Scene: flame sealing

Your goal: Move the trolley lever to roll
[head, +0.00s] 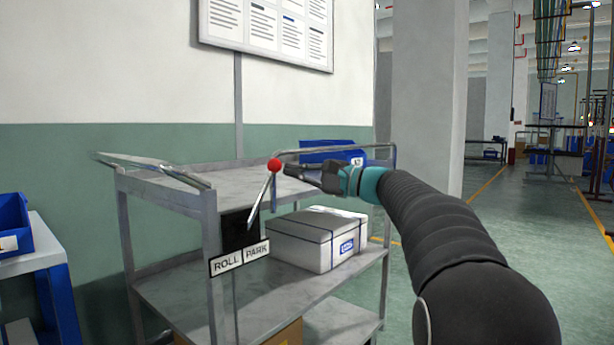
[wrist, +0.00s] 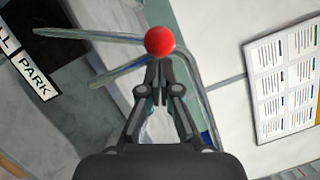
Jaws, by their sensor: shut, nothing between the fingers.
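The trolley lever (head: 262,200) is a thin metal rod with a red ball knob (head: 274,165) on top. It leans to the right, over the PARK side of the ROLL/PARK label (head: 240,258) on the trolley's near end. My gripper (head: 288,170) is shut and empty, pointing left, just right of the knob. In the wrist view the red knob (wrist: 160,40) sits right at the tips of my closed fingers (wrist: 159,64). I cannot tell whether they touch. The PARK label (wrist: 35,77) shows there at the left.
The grey trolley (head: 180,290) carries a white box (head: 300,240) on its middle shelf and a blue bin (head: 325,150) on top. A wall board (head: 270,25) hangs behind. A blue-framed table (head: 50,262) stands at left. Open floor (head: 530,240) lies at right.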

